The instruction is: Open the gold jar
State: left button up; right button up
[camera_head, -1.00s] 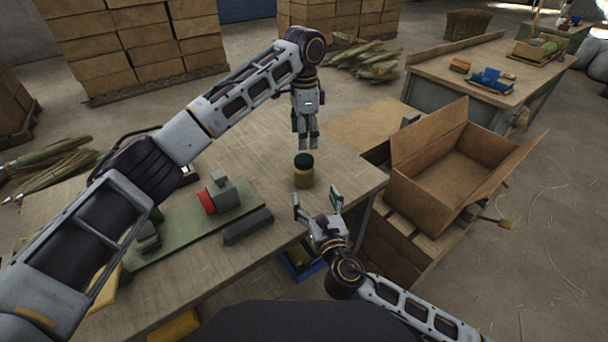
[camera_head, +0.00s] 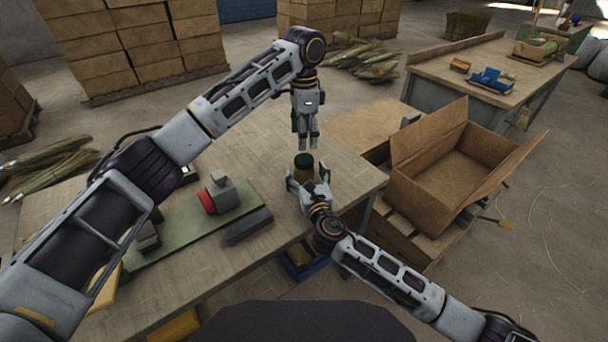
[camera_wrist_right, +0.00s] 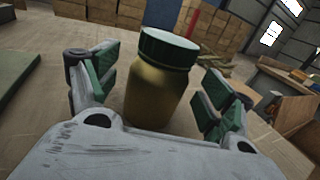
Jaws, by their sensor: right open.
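The gold jar (camera_head: 303,174) stands upright on the wooden table with its dark green lid (camera_head: 303,160) on. My right gripper (camera_head: 307,180) is open at the jar's near side, with a finger on either side of it. In the right wrist view the gold jar (camera_wrist_right: 156,93) stands between the green-padded fingers, with a gap visible on both sides. My left gripper (camera_head: 308,142) points straight down above and just behind the lid, apart from it. Its fingers look close together, and I cannot tell whether they are shut.
A green board (camera_head: 190,222) with a grey and red device (camera_head: 222,192) lies left of the jar. A dark grey block (camera_head: 247,226) lies in front of it. An open cardboard box (camera_head: 440,185) stands to the right. The table around the jar is clear.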

jog(key=shift+w+a, duration=0.1)
jog(key=shift+w, duration=0.3)
jog(key=shift+c, duration=0.5)
